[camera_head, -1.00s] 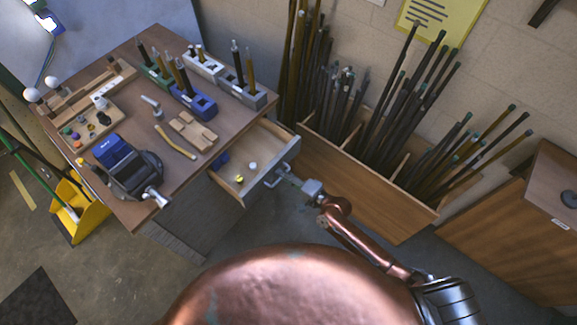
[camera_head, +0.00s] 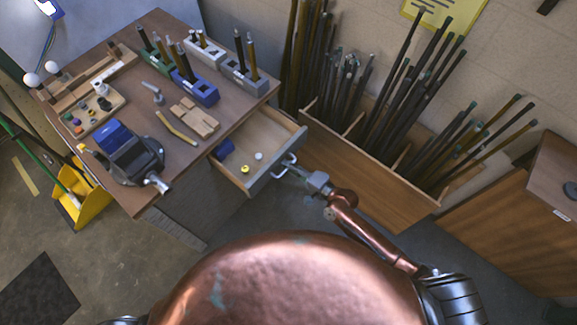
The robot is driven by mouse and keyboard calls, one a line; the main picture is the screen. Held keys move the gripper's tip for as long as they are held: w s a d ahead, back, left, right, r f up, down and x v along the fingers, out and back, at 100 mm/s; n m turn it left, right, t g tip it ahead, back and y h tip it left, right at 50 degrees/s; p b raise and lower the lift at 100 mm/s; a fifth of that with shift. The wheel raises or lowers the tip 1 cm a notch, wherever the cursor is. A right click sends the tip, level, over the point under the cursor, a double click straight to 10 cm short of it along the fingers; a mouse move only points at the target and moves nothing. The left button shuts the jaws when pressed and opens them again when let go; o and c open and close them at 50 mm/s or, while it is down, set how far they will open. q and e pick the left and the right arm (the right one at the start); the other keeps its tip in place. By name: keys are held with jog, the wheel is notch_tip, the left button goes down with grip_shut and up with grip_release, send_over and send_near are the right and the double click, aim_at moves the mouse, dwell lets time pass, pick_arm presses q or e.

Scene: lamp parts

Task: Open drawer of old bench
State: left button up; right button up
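The old bench (camera_head: 205,137) stands at the left with tools on its brown top. Its drawer (camera_head: 268,135) is pulled out on the right side and shows its inside. A blue item (camera_head: 224,149), a yellow piece (camera_head: 245,169) and a white piece (camera_head: 258,156) lie in it. My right gripper (camera_head: 294,170) is at the metal handle (camera_head: 284,167) on the drawer front. The fingers are small here, and I cannot tell whether they are closed on the handle. My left gripper is not in view.
A wooden bin (camera_head: 350,180) full of dark rods stands right of the drawer. A wooden cabinet (camera_head: 510,235) is at the far right. A yellow dustpan (camera_head: 82,203) is left of the bench. A blue vise (camera_head: 118,148) sits on the bench's front corner.

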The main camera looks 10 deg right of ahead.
jog(key=v, duration=1.2)
dwell(0.3)
